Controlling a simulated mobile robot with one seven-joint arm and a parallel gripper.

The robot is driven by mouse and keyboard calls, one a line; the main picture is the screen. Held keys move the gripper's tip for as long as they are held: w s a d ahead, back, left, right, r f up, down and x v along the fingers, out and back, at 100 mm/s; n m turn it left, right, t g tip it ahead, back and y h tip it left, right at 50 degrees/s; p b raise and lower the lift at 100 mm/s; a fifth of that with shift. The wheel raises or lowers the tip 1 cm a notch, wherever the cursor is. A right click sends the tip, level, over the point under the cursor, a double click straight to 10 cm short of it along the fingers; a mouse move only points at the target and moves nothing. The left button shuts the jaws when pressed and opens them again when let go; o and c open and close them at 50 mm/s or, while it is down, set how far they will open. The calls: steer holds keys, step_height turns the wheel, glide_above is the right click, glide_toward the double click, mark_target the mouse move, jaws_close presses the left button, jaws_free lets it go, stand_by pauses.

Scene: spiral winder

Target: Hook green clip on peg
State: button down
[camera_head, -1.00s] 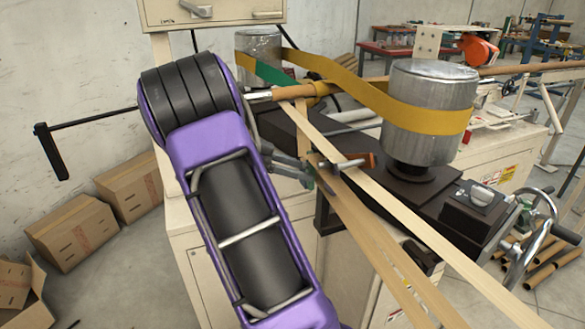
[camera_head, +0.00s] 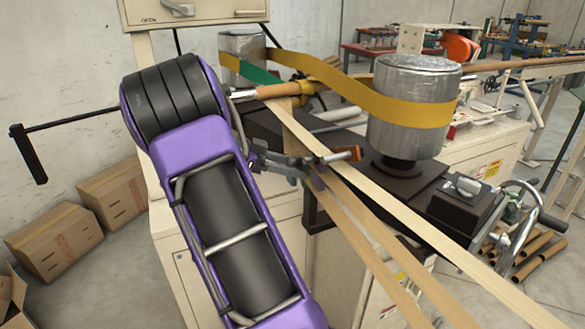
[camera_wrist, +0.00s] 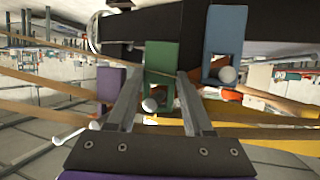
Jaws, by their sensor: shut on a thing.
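My gripper (camera_wrist: 160,80) is shut on the green clip (camera_wrist: 161,60), which sits between its two fingers in the wrist view. The clip has an opening in its lower part. A peg's pale round end (camera_wrist: 150,104) shows at the lower left of that opening; I cannot tell whether the peg passes through it. In the head view my gripper (camera_head: 303,166) is beside the paper strips at the machine's front edge, and the green clip is too small there to tell clearly.
A blue clip (camera_wrist: 225,35) with a round peg end (camera_wrist: 228,75) is close on the right in the wrist view. A purple clip (camera_wrist: 111,84) is on the left. Tan paper strips (camera_head: 400,210) run past the gripper. A yellow belt (camera_head: 420,110) wraps the metal drum (camera_head: 418,75).

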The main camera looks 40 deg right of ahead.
steer(key=shift+c, duration=1.1)
jaws_free()
